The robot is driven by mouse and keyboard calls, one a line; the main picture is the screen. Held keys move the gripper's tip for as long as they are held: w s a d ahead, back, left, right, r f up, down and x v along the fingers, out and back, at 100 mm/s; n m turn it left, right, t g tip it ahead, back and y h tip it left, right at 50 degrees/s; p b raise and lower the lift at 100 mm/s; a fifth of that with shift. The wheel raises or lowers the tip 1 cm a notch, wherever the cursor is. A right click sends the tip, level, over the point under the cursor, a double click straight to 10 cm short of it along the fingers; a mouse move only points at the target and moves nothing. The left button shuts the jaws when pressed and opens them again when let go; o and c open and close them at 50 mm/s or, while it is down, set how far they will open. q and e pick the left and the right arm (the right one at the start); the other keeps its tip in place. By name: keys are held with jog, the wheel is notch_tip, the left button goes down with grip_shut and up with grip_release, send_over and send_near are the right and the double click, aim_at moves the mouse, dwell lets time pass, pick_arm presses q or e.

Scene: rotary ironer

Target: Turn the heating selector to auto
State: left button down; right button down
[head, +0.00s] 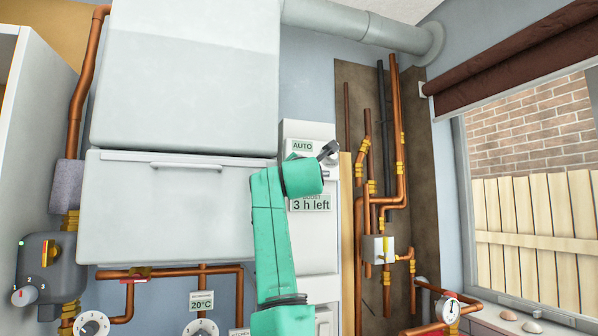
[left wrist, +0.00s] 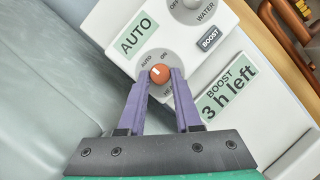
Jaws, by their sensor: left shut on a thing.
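The heating selector (left wrist: 159,74) is a small orange-red knob with a pale mark on a grey dial of the white control panel (left wrist: 100,22). The words AUTO and ON are printed above it, and the mark points up towards them; its exact setting is hard to read. My left gripper (left wrist: 160,80) has its two purple fingers shut on the knob, one on each side. A green display (left wrist: 137,36) beside it reads AUTO; it also shows in the head view (head: 302,146). In the head view my green left wrist hides the knob. My right gripper is not in view.
A BOOST button (left wrist: 209,39) and a water dial (left wrist: 193,3) sit close to the selector. Another display (left wrist: 228,92) reads "BOOST 3 h left". A large white boiler casing (head: 175,205) stands left of the panel, and copper pipes (head: 398,130) run to its right.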

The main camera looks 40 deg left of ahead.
pick_arm(q)
jog(key=shift+r, duration=0.15)
dwell(0.3)
jog(key=c, duration=0.6)
grip_release()
jog(key=b+v, duration=1)
jog(key=v, duration=0.4)
jog(key=shift+s, duration=0.3)
jog(key=shift+d, duration=0.1)
